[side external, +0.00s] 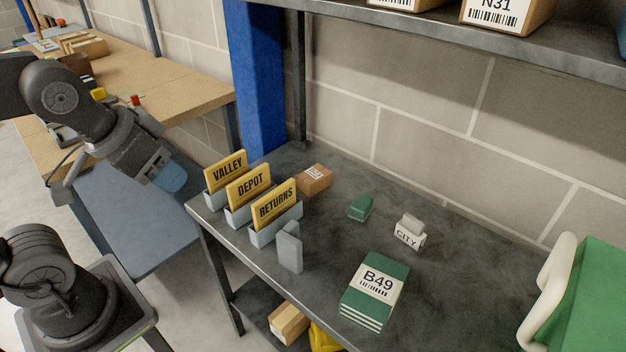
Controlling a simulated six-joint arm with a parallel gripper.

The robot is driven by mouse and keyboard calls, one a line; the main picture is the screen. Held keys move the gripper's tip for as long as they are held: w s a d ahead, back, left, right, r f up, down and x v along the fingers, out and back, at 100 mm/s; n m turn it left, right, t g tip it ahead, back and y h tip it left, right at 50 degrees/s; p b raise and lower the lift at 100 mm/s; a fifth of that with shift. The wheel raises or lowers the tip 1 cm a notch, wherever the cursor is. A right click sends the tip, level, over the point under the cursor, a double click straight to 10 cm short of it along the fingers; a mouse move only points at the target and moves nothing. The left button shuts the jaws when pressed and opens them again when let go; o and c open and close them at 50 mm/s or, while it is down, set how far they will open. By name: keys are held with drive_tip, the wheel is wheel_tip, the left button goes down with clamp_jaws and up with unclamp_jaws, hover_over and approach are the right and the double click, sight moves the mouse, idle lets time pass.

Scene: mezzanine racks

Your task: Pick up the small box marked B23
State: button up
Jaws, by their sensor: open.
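A small brown cardboard box (314,180) with a white label sits on the dark grey table, behind the yellow signs. Its label is too small to read, and I see no clear B23 mark on any box. My gripper (170,177) is at the left, in the air over the blue bench, well apart from the small box. It is open, and I see nothing held in it.
Yellow signs VALLEY (227,171), DEPOT (248,187) and RETURNS (274,205) stand between my gripper and the small box. Nearby are a grey block (289,248), green block (361,207), CITY holder (409,238) and B49 stack (375,290). A shelf (540,45) overhangs the back.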

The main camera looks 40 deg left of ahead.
drive_tip(key=shift+o, duration=0.2)
drive_tip(key=o, duration=1)
drive_tip(key=shift+o, duration=0.2)
drive_tip(key=w+r+n+g, duration=0.1)
drive_tip(key=w+r+n, duration=0.1)
drive_tip(key=w, duration=0.4)
drive_tip(key=w+r+n+g, duration=0.1)
drive_tip(key=w+r+n, duration=0.15)
drive_tip(key=w, duration=0.35)
drive_tip(key=n+g, duration=0.4)
drive_tip(key=n, duration=0.8)
hover_over(314, 174)
wheel_tip(314, 174, down, 20)
drive_tip(key=f, duration=0.8)
drive_tip(key=shift+a+f, duration=0.25)
drive_tip(key=shift+f, duration=0.15)
drive_tip(key=shift+w+d+f, duration=0.1)
drive_tip(key=shift+f, duration=1.2)
drive_tip(key=shift+d+f, duration=0.1)
drive_tip(key=shift+f, duration=1.2)
